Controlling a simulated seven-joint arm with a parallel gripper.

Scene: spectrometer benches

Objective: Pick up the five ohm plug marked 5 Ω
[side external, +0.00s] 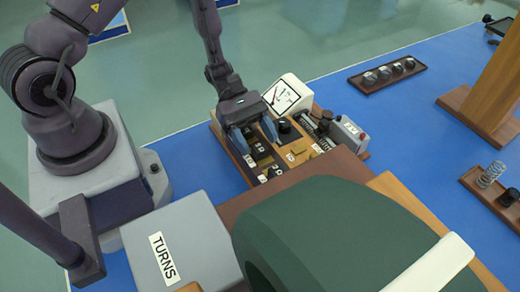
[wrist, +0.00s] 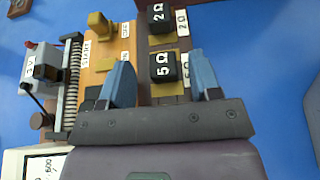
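The five ohm plug (wrist: 163,67) is a black block marked 5 Ω in the wrist view. It sits in the dark wooden strip of the bench, beside a white 5 Ω label (wrist: 187,66). My gripper (wrist: 161,57) is open, with one blue finger to the left of this plug and one to the right. Gaps show between the plug and both fingers, and I cannot tell the height of the fingertips over it. In the side external view my gripper (side external: 256,131) points down over the wooden bench, and its fingers partly hide the plugs there.
A similar black 2 Ω plug (wrist: 159,18) stands in line beyond the 5 Ω one. A brass key (wrist: 99,25) and a sliding rheostat (wrist: 72,75) lie to the left. A white dial meter (side external: 287,95) stands behind the gripper. A grey TURNS box (side external: 205,235) and green drum (side external: 330,235) fill the front.

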